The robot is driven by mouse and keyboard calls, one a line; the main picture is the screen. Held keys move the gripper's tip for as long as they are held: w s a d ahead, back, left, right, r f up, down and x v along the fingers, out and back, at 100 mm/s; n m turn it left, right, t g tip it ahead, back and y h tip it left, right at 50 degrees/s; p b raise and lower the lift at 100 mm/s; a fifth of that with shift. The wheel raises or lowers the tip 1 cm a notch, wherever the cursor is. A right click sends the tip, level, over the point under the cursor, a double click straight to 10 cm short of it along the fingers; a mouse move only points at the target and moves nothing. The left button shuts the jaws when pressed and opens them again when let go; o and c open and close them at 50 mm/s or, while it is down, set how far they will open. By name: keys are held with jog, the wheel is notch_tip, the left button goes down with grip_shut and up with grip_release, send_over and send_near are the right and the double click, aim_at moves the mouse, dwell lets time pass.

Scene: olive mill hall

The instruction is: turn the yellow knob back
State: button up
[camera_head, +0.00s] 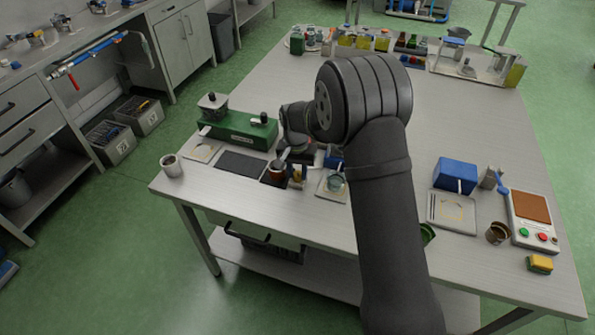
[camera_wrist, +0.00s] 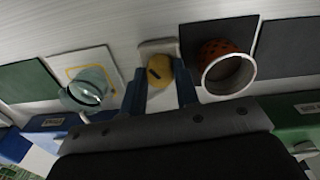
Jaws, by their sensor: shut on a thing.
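The yellow knob (camera_wrist: 159,71) shows in the wrist view, round with a dark mark on its face, in front of a pale block (camera_wrist: 158,46). My gripper (camera_wrist: 160,84) has its two dark blue fingers on either side of the knob and is shut on it. The knob is too small and covered there to make out clearly.
A reddish cup (camera_wrist: 226,72) stands close beside the right finger in the wrist view. A glass jar (camera_wrist: 90,88) on a white tile (camera_wrist: 100,60) is left of the fingers.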

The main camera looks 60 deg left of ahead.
aim_at(296, 172)
jog(key=m, duration=0.6)
jog(key=shift+m, duration=0.3)
dwell(0.4)
jog(key=o, duration=1)
jog(key=shift+c, duration=0.2)
jog(key=shift+r, duration=0.1)
notch_tip(296, 172, up, 17)
jog(key=shift+a+r, duration=0.15)
jog(key=shift+a, duration=0.15)
jog(key=f, duration=1.7)
jog(key=shift+d+f, duration=0.25)
jog(key=shift+f, duration=0.05)
